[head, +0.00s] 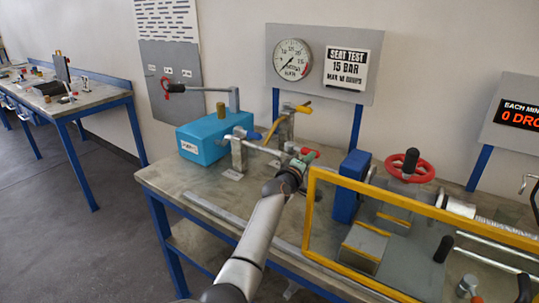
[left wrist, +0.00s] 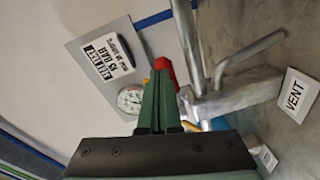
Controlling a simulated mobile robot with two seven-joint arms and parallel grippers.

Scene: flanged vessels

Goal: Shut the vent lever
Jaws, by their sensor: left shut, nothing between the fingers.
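A lever with a red handle (head: 310,153) stands on the pipework of the bench, just beyond my left gripper (head: 300,161). In the left wrist view the red handle (left wrist: 165,72) shows right behind the tips of the gripper's green fingers (left wrist: 159,85). The fingers are shut with nothing between them. I cannot tell whether they touch the handle. A VENT label (left wrist: 293,95) stands beside the metal pipe block (left wrist: 225,98), so the red lever appears to be the vent lever, though its pivot is partly hidden. My right gripper is not in view.
A yellow-framed guard (head: 312,205) stands right of my left arm, with a red handwheel (head: 412,166) behind it. A blue box (head: 202,143) is to the left. A gauge (head: 292,60) and a SEAT TEST sign (head: 347,68) are on the back panel. The bench's front left is clear.

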